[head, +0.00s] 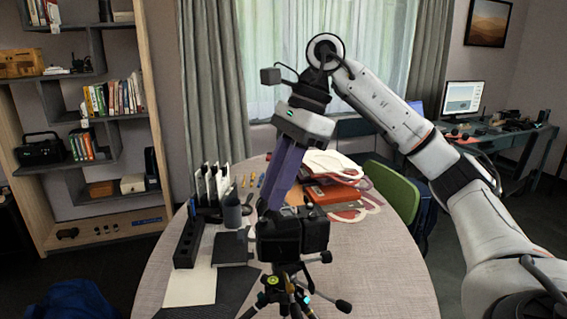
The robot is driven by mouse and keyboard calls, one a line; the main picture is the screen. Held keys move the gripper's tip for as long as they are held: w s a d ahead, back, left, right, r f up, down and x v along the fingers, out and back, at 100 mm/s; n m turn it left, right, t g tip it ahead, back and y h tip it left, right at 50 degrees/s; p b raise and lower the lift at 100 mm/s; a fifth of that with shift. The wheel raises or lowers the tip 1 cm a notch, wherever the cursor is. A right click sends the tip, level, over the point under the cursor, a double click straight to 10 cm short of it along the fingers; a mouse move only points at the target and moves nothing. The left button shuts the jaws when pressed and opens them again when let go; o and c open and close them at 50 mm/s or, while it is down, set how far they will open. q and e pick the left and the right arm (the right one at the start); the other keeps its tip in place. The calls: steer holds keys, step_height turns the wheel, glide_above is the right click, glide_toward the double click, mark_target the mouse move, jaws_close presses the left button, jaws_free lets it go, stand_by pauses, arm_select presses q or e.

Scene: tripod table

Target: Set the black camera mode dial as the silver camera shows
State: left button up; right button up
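The black camera (292,238) stands on a tripod (287,283) at the front of the round table, its back toward me. My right gripper (267,206) reaches down from above with long purple fingers. Its fingertips are at the top left of the black camera, where they cover the mode dial. I cannot tell whether they touch the dial or whether the fingers are apart. I cannot make out the silver camera. My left gripper is not in view.
The round table (385,265) holds a black slotted holder (189,243), a dark notebook (230,247), a grey cup (232,212), and books (335,194) behind the camera. A green chair (393,190) stands at the back right. The table's right side is clear.

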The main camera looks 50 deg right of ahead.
steer(key=v, duration=0.6)
steer(key=shift+r, duration=0.35)
steer(key=shift+s+d, duration=0.1)
steer(key=shift+d, duration=0.05)
stand_by(0.4)
